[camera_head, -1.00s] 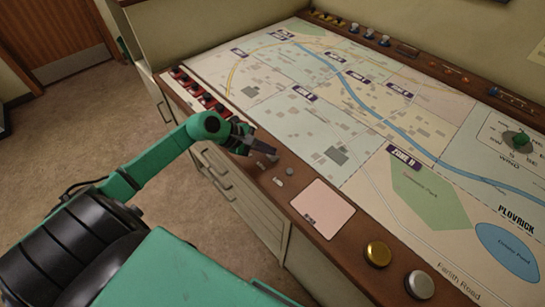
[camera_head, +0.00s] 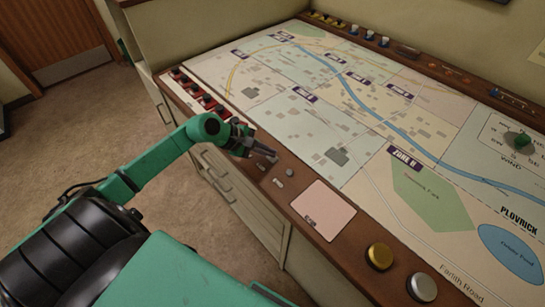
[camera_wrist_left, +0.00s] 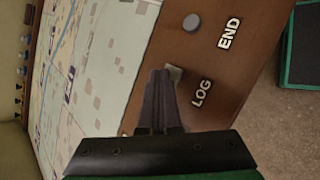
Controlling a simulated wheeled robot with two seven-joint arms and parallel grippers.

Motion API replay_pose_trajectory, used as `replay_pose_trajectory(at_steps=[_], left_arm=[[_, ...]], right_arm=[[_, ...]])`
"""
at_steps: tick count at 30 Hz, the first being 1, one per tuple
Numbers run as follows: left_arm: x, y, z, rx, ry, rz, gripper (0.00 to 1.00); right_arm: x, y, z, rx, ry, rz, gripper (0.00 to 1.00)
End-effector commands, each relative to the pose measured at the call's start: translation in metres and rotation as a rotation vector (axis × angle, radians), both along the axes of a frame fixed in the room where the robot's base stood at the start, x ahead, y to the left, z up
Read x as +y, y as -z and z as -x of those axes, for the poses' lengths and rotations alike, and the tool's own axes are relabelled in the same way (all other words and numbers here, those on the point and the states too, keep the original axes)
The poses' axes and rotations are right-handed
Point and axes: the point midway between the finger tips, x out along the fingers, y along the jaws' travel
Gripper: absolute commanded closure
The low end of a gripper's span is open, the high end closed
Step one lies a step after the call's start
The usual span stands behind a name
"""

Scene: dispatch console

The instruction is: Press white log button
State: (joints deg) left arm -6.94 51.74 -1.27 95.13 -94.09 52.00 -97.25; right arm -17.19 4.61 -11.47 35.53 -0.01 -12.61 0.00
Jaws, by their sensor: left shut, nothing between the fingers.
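The white log button (camera_wrist_left: 174,71) shows in the left wrist view as a small pale block on the brown console edge, beside the printed word LOG. My left gripper (camera_wrist_left: 160,74) is shut and empty, its fingertips right at the button and partly covering it. I cannot tell whether they touch. In the head view my left gripper (camera_head: 274,155) reaches over the console's front edge, and the button is mostly hidden by the fingertips. A round grey button (camera_wrist_left: 192,23) sits beside the word END; it also shows in the head view (camera_head: 290,173). My right gripper is not in view.
A large map (camera_head: 300,125) covers the console top. Red switches (camera_head: 195,90) line the edge to the left. A pink card (camera_head: 323,210), a gold button (camera_head: 379,256) and a silver button (camera_head: 421,287) lie to the right along the front edge.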

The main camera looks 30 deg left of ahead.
Motion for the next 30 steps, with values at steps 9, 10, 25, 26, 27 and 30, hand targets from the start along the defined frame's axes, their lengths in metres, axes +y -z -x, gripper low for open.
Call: replay_pose_trajectory(at_steps=[9,10,25,26,27,30], left_arm=[[0.000,0.002,0.000,0.001,0.000,-0.001,1.00],[0.000,0.003,0.000,0.001,0.000,-0.001,1.00],[0.000,-0.014,0.000,0.001,0.001,-0.001,1.00],[0.000,-0.014,0.000,0.001,0.001,-0.001,1.00],[0.000,-0.014,0.000,0.001,0.001,-0.001,1.00],[0.000,-0.014,0.000,0.001,0.001,0.000,1.00]], right_arm=[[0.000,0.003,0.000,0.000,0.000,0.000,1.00],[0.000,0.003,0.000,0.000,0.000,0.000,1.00],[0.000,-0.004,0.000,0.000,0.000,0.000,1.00],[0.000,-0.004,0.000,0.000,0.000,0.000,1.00],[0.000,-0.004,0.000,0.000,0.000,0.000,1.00],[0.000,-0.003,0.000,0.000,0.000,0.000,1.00]])
